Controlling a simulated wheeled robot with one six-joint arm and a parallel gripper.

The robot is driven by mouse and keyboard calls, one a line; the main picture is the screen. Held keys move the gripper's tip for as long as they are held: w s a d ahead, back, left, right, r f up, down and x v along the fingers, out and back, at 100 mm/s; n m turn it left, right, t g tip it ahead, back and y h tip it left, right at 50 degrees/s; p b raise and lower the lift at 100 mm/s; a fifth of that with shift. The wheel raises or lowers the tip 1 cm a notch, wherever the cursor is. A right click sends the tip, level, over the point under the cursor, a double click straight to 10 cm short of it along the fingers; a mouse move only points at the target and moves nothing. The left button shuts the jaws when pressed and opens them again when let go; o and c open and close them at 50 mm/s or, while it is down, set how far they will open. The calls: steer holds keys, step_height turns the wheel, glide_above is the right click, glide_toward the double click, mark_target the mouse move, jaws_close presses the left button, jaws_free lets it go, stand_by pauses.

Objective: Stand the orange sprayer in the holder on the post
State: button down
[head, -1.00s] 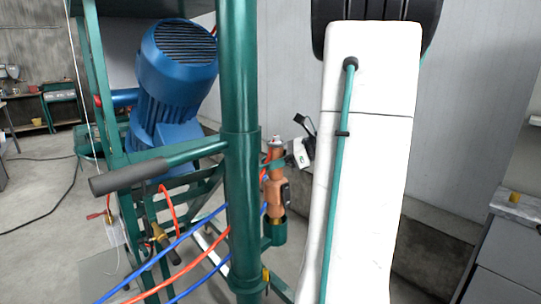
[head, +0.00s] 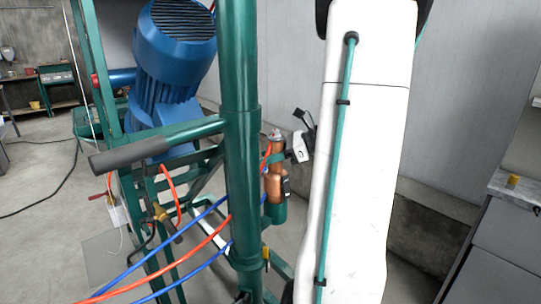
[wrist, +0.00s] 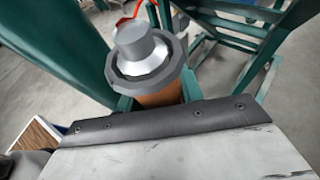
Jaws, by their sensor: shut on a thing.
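The orange sprayer (head: 274,184) stands about upright just right of the thick green post (head: 240,150). Its lower end is in the green cup of the holder (head: 274,214), and a green bracket shows near its top. In the wrist view I look down on the sprayer's grey nozzle and dark collar (wrist: 146,52), with the orange body below. My gripper (head: 288,156) is at the sprayer's upper part, from the right, and is shut on it. In the wrist view a dark bolted edge hides the jaws' contact. I cannot see whether the sprayer touches the cup's bottom.
A grey-handled green bar (head: 130,154) sticks out left from the post. Red and blue hoses (head: 185,248) run past the post low down. A blue motor (head: 175,60) is behind left. A grey cabinet (head: 505,235) stands at the right.

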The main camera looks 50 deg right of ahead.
steer(key=shift+f, duration=0.45)
stand_by(0.3)
steer(key=c, duration=0.8)
jaws_free()
steer(key=shift+c, duration=0.2)
steer(key=shift+s, duration=0.1)
steer(key=v, duration=0.7)
steer(key=shift+s+d, duration=0.15)
steer(key=shift+s, duration=0.1)
steer(key=shift+r, duration=0.1)
